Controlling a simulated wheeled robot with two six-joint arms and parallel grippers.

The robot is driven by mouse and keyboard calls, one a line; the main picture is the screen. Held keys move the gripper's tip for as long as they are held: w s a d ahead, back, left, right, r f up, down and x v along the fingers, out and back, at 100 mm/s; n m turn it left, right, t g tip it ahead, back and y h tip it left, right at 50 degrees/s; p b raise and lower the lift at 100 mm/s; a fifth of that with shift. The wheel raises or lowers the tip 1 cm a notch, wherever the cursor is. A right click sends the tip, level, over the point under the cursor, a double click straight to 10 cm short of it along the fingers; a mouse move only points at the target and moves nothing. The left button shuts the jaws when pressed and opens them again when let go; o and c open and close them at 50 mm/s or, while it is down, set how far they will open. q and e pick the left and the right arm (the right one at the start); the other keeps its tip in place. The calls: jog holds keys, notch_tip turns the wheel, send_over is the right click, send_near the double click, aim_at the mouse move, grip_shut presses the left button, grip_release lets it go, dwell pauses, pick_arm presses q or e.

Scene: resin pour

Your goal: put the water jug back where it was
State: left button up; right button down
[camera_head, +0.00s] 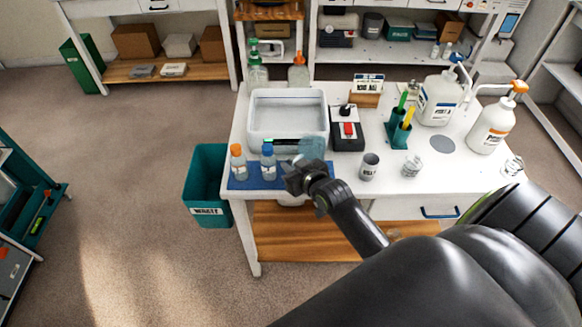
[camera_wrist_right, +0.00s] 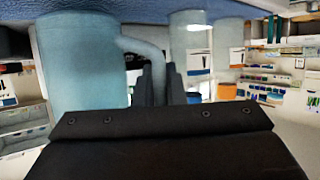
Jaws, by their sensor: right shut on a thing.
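The water jug (camera_head: 313,147) is a translucent bluish vessel at the front of the white table, at the right end of the blue mat (camera_head: 240,183). My right gripper (camera_head: 297,178) is in front of it. In the right wrist view, which looks upside down, the jug (camera_wrist_right: 80,70) fills the left side, and the gripper fingers (camera_wrist_right: 160,84) are shut on its handle. The jug looks upright with its base at or close to the mat; I cannot tell whether they touch. My left gripper is not in view.
An orange-capped bottle (camera_head: 238,161) and a blue-capped bottle (camera_head: 268,161) stand on the mat. A white tub (camera_head: 252,125) is behind. A grey cup (camera_head: 369,167) and small glass jar (camera_head: 412,166) stand to the right. A grey disc (camera_head: 443,144) lies bare.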

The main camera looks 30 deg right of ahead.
jog(key=shift+f, duration=0.45)
jog(key=shift+f, duration=0.25)
jog(key=c, duration=1.5)
grip_release()
jog(key=shift+r, duration=0.1)
